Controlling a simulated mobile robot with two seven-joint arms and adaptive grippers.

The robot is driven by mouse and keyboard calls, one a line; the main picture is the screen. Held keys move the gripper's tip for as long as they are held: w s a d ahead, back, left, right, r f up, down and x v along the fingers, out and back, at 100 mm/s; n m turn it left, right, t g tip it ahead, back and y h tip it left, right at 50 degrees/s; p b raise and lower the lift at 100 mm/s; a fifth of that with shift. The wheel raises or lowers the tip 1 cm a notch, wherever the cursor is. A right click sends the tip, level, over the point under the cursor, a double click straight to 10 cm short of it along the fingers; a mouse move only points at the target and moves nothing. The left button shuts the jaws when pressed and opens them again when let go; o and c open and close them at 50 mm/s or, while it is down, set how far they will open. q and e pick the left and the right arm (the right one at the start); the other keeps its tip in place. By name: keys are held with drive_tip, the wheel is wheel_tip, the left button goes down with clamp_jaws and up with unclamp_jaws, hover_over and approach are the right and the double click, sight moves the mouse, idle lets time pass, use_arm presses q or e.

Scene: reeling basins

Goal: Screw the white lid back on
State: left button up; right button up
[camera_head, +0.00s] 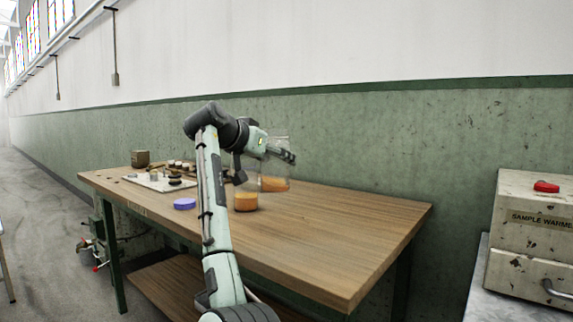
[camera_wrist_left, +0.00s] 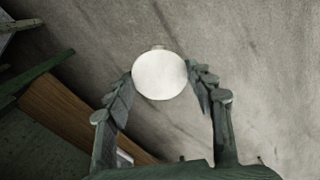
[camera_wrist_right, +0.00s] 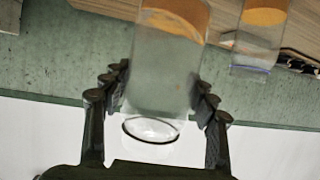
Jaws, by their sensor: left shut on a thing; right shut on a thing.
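The white lid (camera_wrist_left: 160,75) is a round white disc between the fingertips of my left gripper (camera_wrist_left: 159,80), which is shut on it. It shows only in the left wrist view, over grey floor, away from any jar. My right gripper (camera_head: 281,153) is shut around the upper part of a clear jar (camera_head: 275,173) with orange contents. The right wrist view shows this jar (camera_wrist_right: 168,75) between the fingers, its round mouth uncovered. I cannot tell whether its base touches the table.
A second clear jar with orange contents (camera_head: 246,202) stands on the wooden table (camera_head: 330,230), close to the held jar. A purple-blue lid (camera_head: 185,203) lies left of it. A pale board (camera_head: 155,183) with small parts is farther left. The table's right side is clear.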

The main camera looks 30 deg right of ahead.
drive_tip(key=shift+w+a+r, duration=0.6)
drive_tip(key=shift+a+r, duration=0.05)
drive_tip(key=shift+a, duration=0.2)
idle(2.1)
drive_tip(key=o, duration=0.6)
drive_tip(key=c, duration=0.9)
drive_tip(key=shift+a, duration=0.1)
drive_tip(key=shift+c, duration=0.2)
